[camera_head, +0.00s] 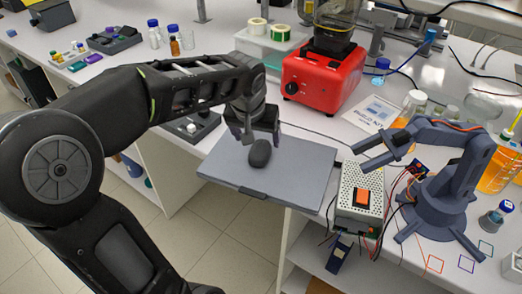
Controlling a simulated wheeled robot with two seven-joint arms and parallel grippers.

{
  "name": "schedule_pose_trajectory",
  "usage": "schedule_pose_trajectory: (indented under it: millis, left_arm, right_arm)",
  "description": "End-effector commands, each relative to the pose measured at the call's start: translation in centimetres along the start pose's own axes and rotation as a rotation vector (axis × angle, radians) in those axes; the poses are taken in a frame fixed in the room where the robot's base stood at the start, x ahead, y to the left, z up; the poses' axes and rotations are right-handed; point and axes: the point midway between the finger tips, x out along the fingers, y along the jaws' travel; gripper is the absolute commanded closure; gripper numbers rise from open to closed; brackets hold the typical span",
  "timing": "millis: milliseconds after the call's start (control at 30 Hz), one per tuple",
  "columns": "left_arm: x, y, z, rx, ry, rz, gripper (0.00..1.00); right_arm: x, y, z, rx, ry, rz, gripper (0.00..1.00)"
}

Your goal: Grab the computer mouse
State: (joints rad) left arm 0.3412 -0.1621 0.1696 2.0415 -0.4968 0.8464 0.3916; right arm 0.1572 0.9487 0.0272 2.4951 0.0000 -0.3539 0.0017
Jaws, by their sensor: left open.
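The computer mouse (260,154) is a dark oval shape on a grey flat pad (300,172) near the bench's front edge. My left gripper (262,138) is above and around the top of the mouse, pointing down, with its fingers apart. One finger shows at the left of the mouse and one at its right. I cannot tell whether the fingers touch it. My right gripper is not in view.
A red blender base (318,82) stands behind the pad. A small robot arm (452,180) and a metal power supply (361,197) with loose wires stand at the right. Small bottles (174,42) stand at the back left. The pad's right side is clear.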

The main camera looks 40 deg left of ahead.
Motion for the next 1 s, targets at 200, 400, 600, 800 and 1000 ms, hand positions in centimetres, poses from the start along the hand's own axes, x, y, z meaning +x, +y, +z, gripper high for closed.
schedule_pose_trajectory:
  millis: [200, 400, 600, 800, 1000]
  left_arm:
    - [1.8, 0.0, 0.1, -0.001, -0.003, 0.0, 0.21]
    - [1.7, 0.0, 0.1, -0.001, -0.001, 0.001, 0.21]
    - [2.9, 0.0, 0.1, 0.0, -0.005, 0.0, 0.21]
    - [5.9, 0.1, 0.2, 0.0, -0.006, 0.0, 0.21]
    - [7.0, 0.1, 0.2, 0.0, -0.001, 0.001, 0.21]
  right_arm:
    - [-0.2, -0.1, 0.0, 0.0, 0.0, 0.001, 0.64]
    - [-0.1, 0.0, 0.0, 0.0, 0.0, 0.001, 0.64]
    - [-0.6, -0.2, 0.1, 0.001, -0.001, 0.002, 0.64]
    - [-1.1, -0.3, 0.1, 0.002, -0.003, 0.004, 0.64]
    - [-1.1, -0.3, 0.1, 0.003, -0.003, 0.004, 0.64]
